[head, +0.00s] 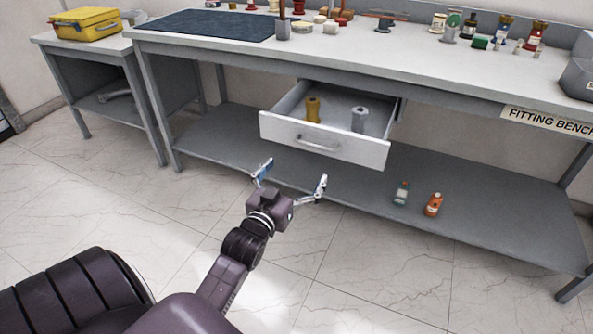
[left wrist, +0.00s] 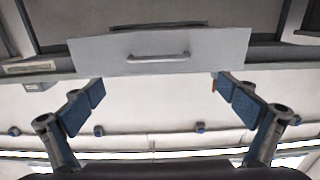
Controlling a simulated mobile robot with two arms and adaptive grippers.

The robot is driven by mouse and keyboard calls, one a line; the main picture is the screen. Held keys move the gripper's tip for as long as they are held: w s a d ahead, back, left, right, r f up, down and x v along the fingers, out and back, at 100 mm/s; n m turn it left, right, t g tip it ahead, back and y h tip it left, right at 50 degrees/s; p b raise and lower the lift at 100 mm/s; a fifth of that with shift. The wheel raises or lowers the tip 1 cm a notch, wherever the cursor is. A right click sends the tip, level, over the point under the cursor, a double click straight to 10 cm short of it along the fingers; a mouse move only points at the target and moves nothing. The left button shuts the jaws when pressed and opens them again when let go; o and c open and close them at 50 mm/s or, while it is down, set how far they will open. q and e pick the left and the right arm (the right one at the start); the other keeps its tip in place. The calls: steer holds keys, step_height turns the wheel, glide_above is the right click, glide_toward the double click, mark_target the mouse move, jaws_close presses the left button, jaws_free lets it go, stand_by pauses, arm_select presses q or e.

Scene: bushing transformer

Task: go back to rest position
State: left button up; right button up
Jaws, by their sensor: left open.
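My left gripper (head: 292,182) is open and empty in the head view, in front of and below the open drawer (head: 320,147). Its two fingers are spread wide, apart from the drawer front. In the left wrist view the open fingers (left wrist: 160,105) frame empty space, with the drawer front (left wrist: 200,48) and its handle (left wrist: 158,57) beyond them. The drawer holds a yellow item (head: 313,109) and a grey spool-like item (head: 359,119). My right gripper is not in view.
The fitting bench (head: 350,45) carries a dark mat (head: 208,26) and several bottles and small parts. Two small bottles (head: 401,193) (head: 433,204) stand on its lower shelf (head: 490,205). A yellow toolbox (head: 88,23) sits on the side table at left. The tiled floor in front is clear.

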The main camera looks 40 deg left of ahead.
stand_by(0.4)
